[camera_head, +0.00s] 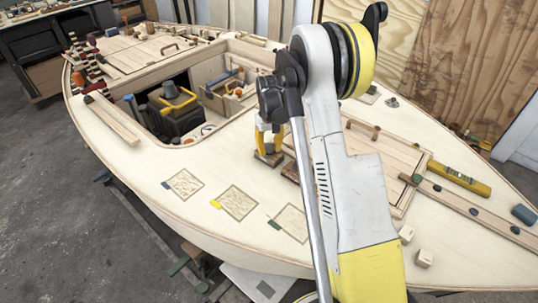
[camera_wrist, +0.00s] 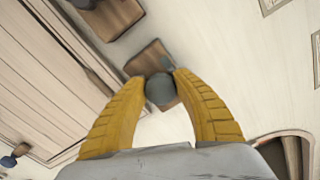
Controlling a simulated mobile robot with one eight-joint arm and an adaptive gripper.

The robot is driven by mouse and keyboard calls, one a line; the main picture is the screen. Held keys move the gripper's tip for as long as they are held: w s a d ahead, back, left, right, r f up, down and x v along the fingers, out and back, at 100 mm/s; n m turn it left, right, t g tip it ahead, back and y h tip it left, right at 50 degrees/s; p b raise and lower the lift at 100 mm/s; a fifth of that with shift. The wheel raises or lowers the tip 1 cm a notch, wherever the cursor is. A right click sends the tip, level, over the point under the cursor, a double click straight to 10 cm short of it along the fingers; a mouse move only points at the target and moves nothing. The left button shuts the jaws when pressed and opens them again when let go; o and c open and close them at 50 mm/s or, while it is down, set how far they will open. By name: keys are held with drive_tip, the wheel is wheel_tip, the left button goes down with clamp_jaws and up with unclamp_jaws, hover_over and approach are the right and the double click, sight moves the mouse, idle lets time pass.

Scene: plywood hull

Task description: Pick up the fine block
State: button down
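In the head view my gripper (camera_head: 267,148) points down with yellow fingers over a small brown wooden block (camera_head: 268,158) on the pale deck. A second brown block (camera_head: 290,172) lies just right of it, partly behind my arm. In the wrist view the tips of my gripper (camera_wrist: 160,76) are on either side of a round grey knob on the brown block (camera_wrist: 145,58). I cannot tell whether the tips touch the knob. The other block (camera_wrist: 112,16) shows at the top left. I see no readable label saying which block is the fine one.
A panelled hatch (camera_head: 385,160) lies right of the blocks, with a yellow level (camera_head: 458,178) beyond it. An open cockpit (camera_head: 185,100) with tools is to the left. Textured squares with coloured tags, one (camera_head: 238,202) in the middle, lie on the front deck.

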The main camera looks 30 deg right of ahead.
sight(269, 146)
idle(0.3)
wheel_tip(269, 146, up, 4)
drive_tip(key=shift+r+p, duration=0.1)
drive_tip(key=shift+p, duration=0.9)
drive_tip(key=s+d+r+p, duration=0.3)
drive_tip(key=s+d+r, duration=0.3)
drive_tip(key=d, duration=0.3)
drive_tip(key=shift+s+d+r, duration=0.25)
drive_tip(key=shift+s+r, duration=0.1)
drive_tip(key=shift+s, duration=0.05)
drive_tip(key=c, duration=1.7)
unclamp_jaws()
clamp_jaws()
drive_tip(key=shift+a, duration=0.1)
